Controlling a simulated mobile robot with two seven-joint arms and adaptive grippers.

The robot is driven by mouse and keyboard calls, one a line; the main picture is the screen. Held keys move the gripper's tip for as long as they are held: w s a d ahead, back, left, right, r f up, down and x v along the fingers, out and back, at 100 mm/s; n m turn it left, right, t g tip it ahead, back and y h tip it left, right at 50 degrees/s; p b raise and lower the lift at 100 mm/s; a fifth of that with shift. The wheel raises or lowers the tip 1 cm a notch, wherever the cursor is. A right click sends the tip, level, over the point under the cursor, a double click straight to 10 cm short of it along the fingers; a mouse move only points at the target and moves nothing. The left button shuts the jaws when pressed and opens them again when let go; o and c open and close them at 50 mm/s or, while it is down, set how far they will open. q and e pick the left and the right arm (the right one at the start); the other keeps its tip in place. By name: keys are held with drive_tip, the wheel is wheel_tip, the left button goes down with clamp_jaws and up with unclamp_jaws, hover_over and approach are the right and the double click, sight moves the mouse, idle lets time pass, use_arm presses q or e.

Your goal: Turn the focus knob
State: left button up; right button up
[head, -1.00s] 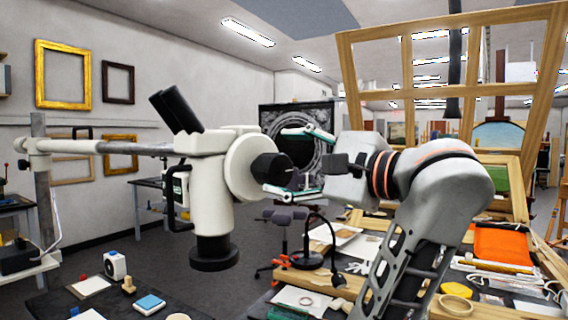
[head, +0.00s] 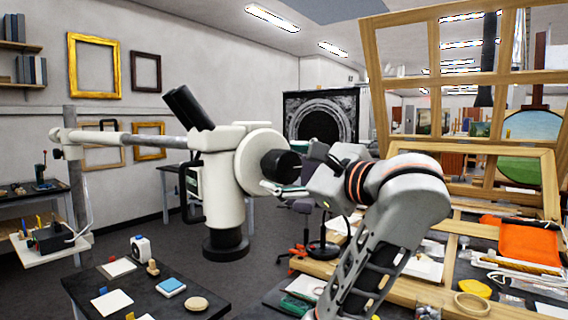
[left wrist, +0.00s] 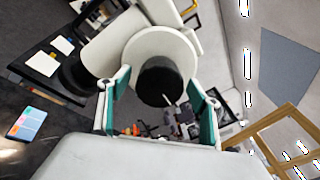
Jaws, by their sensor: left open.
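The black focus knob (head: 281,167) sticks out from the round white housing on the side of the white microscope (head: 222,185). The microscope hangs from a horizontal arm on a post. My left gripper (head: 297,171) is at the knob, with its fingers open. In the left wrist view the knob (left wrist: 160,82) lies between the two green-padded fingers (left wrist: 157,79), and a white mark shows on its dark face. The fingers are on either side of it. I cannot tell whether either pad touches. My right gripper is not in view.
A dark table (head: 150,290) with small blocks and a round wooden piece stands below the microscope. A wooden frame (head: 470,160) and a cluttered workbench with an orange cloth (head: 530,243) are at the right. Floor shows behind the microscope.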

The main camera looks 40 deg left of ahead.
use_arm(q)
drive_tip(key=shift+w+a, duration=0.1)
drive_tip(key=shift+a, duration=0.4)
drive_tip(key=c, duration=1.1)
drive_tip(key=shift+m, duration=0.3)
drive_tip(key=m, duration=0.3)
drive_tip(key=shift+m+p, duration=0.85)
drive_tip(key=shift+m, duration=1.75)
